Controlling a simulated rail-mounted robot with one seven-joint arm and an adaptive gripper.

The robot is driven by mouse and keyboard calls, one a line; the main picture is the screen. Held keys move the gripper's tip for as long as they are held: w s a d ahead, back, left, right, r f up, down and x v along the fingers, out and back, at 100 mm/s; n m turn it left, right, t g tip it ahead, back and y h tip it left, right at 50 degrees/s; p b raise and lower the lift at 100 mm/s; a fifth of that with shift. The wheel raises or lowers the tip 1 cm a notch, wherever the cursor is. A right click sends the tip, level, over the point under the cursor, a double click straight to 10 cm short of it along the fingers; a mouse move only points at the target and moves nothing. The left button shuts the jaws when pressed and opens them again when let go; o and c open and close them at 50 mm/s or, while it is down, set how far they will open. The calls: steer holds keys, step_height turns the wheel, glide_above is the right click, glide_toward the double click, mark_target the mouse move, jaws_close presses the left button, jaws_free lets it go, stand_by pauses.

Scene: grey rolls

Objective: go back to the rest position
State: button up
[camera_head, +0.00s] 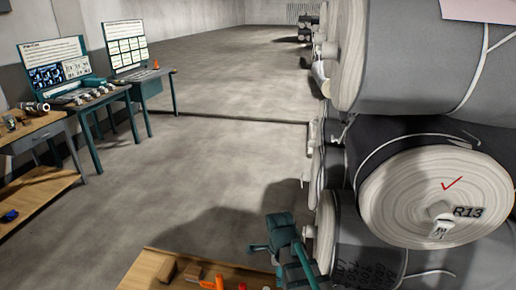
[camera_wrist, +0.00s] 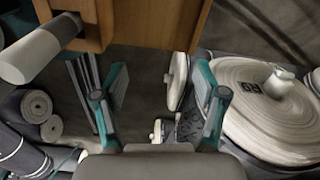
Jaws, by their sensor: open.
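My gripper (camera_wrist: 160,88) is open in the wrist view, its two teal fingers well apart. Nothing is held between them; the floor and a roll's edge show behind the gap. A large pale roll (camera_wrist: 255,125) with a core plug and a small dark label is close beside the right finger. I cannot tell whether they touch. In the head view a teal part of my arm shows at the bottom, left of the stacked rolls; the fingertips are not clear there. A grey roll marked R13 (camera_head: 420,200) with a red tick lies to its right.
Another large roll (camera_head: 400,60) lies above R13. A wooden surface (camera_head: 155,270) with small orange and wooden items is at the bottom. The middle floor (camera_head: 210,150) is clear.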

steer(key=s+d+f+n+g, duration=0.1)
steer(key=s+d+f+n, duration=0.15)
steer(key=d+f, duration=0.45)
steer(key=s+d+f+n, duration=0.2)
steer(key=d+f+n, duration=0.25)
steer(key=f, duration=0.45)
steer(key=s+f+n+g, duration=0.3)
steer(key=s+f+n, duration=0.2)
steer(key=s, duration=1)
steer(key=s+a+f+n+g, duration=0.1)
steer(key=s+f+n+g, duration=0.1)
steer(key=s+f+n, duration=0.4)
steer(key=s+f, duration=0.4)
steer(key=s, duration=0.5)
steer(key=shift+s+a+f+g+y+p, duration=0.25)
steer(key=shift+f+g+y+p, duration=0.05)
steer(key=shift+f+g+p, duration=0.1)
